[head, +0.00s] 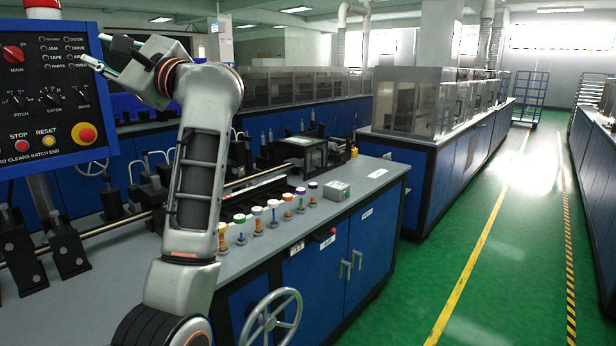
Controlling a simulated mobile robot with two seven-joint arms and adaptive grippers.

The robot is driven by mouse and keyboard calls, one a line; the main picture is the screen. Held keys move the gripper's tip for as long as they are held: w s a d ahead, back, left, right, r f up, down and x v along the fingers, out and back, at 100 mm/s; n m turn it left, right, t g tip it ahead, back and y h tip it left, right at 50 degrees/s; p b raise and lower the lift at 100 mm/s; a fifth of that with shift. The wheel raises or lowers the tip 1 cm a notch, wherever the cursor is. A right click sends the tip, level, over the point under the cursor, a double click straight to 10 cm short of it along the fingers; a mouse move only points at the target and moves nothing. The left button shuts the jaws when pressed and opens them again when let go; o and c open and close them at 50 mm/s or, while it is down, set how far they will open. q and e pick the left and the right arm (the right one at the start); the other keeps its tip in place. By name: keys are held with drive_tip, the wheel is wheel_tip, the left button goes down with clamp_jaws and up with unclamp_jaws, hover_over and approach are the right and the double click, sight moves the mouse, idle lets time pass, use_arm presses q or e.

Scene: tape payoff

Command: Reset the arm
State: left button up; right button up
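My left arm rises from the bottom of the head view and bends over to the left at the top. My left gripper (97,48) is at the right edge of the blue control panel (84,14). Its two fingers are spread apart and point left, with nothing seen between them. Whether a finger touches the panel I cannot tell. The panel carries a yellow reset button (48,141), below and left of the gripper, and a red stop button (19,146). My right gripper is not in view.
A blue machine bench (318,262) with a grey top stands beside my arm. Several colored-top knobs (272,205) line its front edge, with a handwheel (271,318) below. More machines (432,180) stand behind. The green floor (480,250) at the right is clear.

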use_arm(q)
drive_tip(key=s+d+f+n+t+h, duration=0.1)
drive_tip(key=d+f+n+t+h, duration=0.55)
drive_tip(key=f, duration=0.85)
drive_tip(key=s+d+f+n+t+h+p, duration=0.1)
drive_tip(key=d+f+n+t+h, duration=0.2)
drive_tip(key=f+n+h, duration=0.95)
drive_tip(key=s+d+f+n+t+h, duration=0.1)
drive_tip(key=d+f+n+t, duration=0.35)
drive_tip(key=f, duration=1.35)
drive_tip(key=s+d+f+m+g+h, duration=0.1)
drive_tip(key=s+f+m+g, duration=0.5)
drive_tip(key=s+f, duration=0.8)
drive_tip(key=s+f+m+g+p, duration=0.1)
drive_tip(key=s+f+m+g, duration=0.5)
drive_tip(key=s+f, duration=0.9)
wheel_tip(320, 180, down, 6)
drive_tip(key=m, duration=0.2)
drive_tip(key=shift+d+r+m+h, duration=0.25)
drive_tip(key=shift+d+m+h, duration=0.1)
drive_tip(key=shift+h, duration=0.05)
